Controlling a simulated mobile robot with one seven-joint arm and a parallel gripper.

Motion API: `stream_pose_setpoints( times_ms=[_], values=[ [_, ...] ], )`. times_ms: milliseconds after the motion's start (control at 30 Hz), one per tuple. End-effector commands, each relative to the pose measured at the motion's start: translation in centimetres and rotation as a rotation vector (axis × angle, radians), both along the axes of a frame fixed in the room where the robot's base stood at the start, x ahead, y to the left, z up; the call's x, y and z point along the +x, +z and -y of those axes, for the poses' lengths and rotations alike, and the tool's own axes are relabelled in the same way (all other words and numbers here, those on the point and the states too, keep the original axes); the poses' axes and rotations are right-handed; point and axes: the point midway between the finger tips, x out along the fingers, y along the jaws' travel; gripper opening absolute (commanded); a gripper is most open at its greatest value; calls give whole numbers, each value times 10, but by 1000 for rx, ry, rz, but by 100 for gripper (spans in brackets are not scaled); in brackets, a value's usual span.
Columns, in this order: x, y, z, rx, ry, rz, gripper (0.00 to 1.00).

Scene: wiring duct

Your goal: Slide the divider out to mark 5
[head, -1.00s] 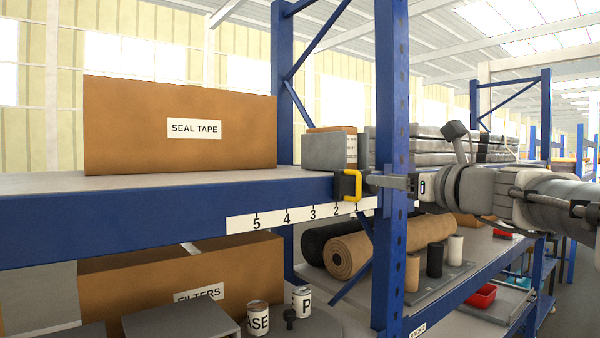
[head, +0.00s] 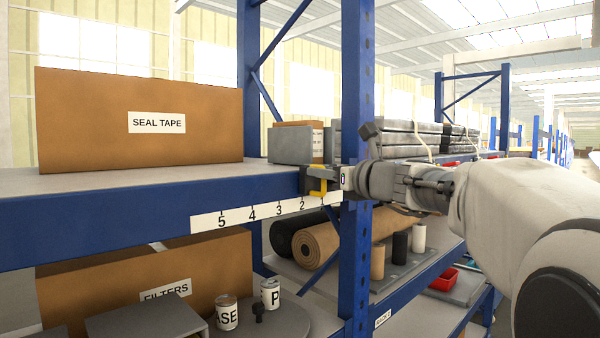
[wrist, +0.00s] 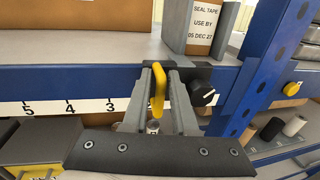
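The grey divider (head: 288,145) stands upright on the shelf beside a small box. It also shows in the wrist view (wrist: 178,22). Its yellow handle (head: 316,188) sticks out at the shelf's front edge, above the scale between marks 2 and 1. My gripper (wrist: 162,72) is at the handle, with one finger on each side of the yellow bar (wrist: 158,90). The fingers look apart, with a small gap to the right of the bar. A black knob (wrist: 202,93) is right of the fingers. The white scale strip (head: 235,217) shows mark 5 at its left end.
A large SEAL TAPE carton (head: 138,115) stands on the shelf at left, with bare shelf between it and the divider. A blue upright (head: 356,100) stands close right of the handle. A FILTERS carton (head: 145,268) and several cans sit on the shelf below.

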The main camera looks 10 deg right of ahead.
Motion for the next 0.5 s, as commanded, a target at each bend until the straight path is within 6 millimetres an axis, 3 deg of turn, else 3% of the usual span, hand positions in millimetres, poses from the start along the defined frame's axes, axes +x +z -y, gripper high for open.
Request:
stream_pose_setpoints(
  times_ms=[33,100,500],
  values=[
    [0,0,1,0,-3,0,12],
    [0,0,1,0,-3,0,0],
    [0,0,2,0,-5,-1,0]
  ],
)
